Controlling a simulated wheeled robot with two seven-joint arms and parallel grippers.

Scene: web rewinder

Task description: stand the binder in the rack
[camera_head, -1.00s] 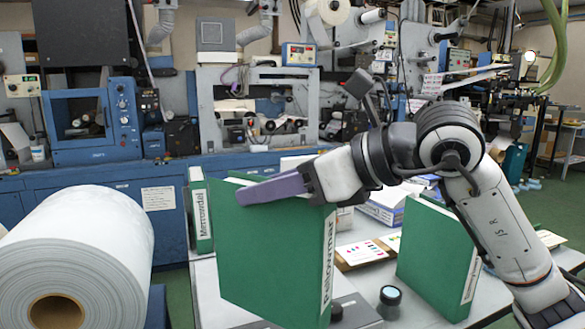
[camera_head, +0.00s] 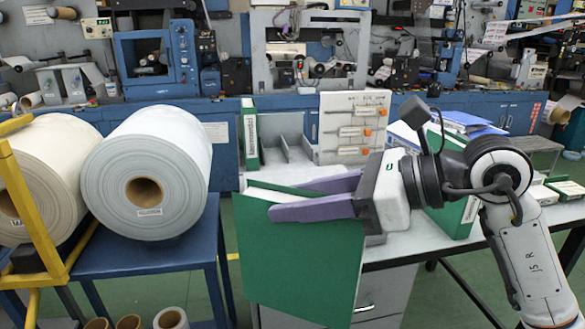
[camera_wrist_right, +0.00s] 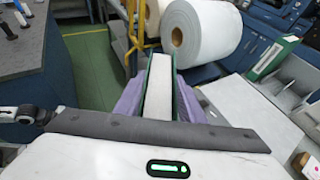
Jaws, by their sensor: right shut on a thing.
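My right gripper (camera_head: 300,200) has its purple fingers shut on the top of a green binder (camera_head: 300,260). The binder hangs upright, cover towards me, in front of the table's left end. In the right wrist view its white page edges (camera_wrist_right: 158,90) show between the fingers. The grey rack (camera_head: 287,165) stands behind it on the table, with low dividers and open slots. Another green binder (camera_head: 250,140) stands at the rack's left end. The held binder is apart from the rack. The rack also shows at right in the wrist view (camera_wrist_right: 292,92). My left gripper is out of view.
Another green binder (camera_head: 462,215) is partly hidden behind my arm. Large white rolls (camera_head: 160,165) rest on a blue stand at left, beside a yellow frame (camera_head: 30,215).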

